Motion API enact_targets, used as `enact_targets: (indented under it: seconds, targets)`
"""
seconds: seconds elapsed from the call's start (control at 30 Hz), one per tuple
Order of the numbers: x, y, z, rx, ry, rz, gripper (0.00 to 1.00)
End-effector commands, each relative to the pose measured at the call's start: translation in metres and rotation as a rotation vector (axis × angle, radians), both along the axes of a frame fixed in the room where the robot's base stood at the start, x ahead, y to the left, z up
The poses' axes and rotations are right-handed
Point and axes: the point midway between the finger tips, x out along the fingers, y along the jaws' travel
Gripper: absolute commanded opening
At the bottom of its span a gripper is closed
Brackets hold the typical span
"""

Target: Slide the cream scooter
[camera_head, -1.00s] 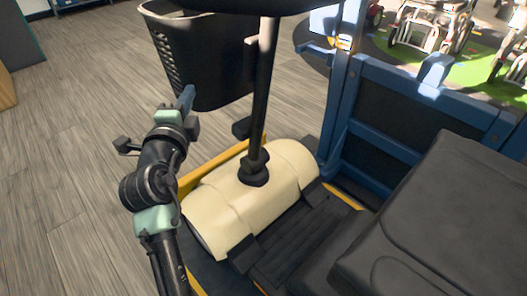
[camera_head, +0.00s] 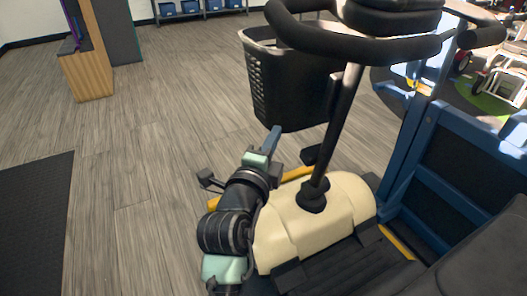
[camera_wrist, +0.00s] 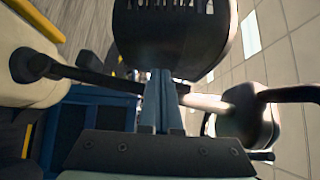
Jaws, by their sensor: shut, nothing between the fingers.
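The cream scooter (camera_head: 285,232) stands close in front of me, with a cream front cover, a black tiller post (camera_head: 337,125), black looped handlebars (camera_head: 375,45) and a black front basket (camera_head: 287,85). In the head view my gripper (camera_head: 273,134) is just below the basket, left of the post. In the wrist view my gripper (camera_wrist: 160,78) points at the dark underside of the basket (camera_wrist: 175,40), its fingers together with nothing between them. Whether the fingertips touch the basket I cannot tell. The scooter's cream cover also shows at the left of the wrist view (camera_wrist: 22,60).
A blue framed panel (camera_head: 455,165) stands right beside the scooter. A dark seat (camera_head: 480,245) is at the lower right. A dark mat (camera_head: 35,220) lies at the left, and a wooden cabinet (camera_head: 88,75) stands farther back.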

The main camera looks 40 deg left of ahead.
Motion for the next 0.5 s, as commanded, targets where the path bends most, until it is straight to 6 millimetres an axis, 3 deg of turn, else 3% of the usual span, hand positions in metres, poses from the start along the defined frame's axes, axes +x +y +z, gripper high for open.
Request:
enact_targets:
  seconds: [0.2, 0.5]
  targets:
    - [-0.035, -0.016, 0.001, -0.001, 0.002, 0.001, 0.0]
    - [-0.056, -0.025, 0.0, 0.0, 0.001, 0.001, 0.0]
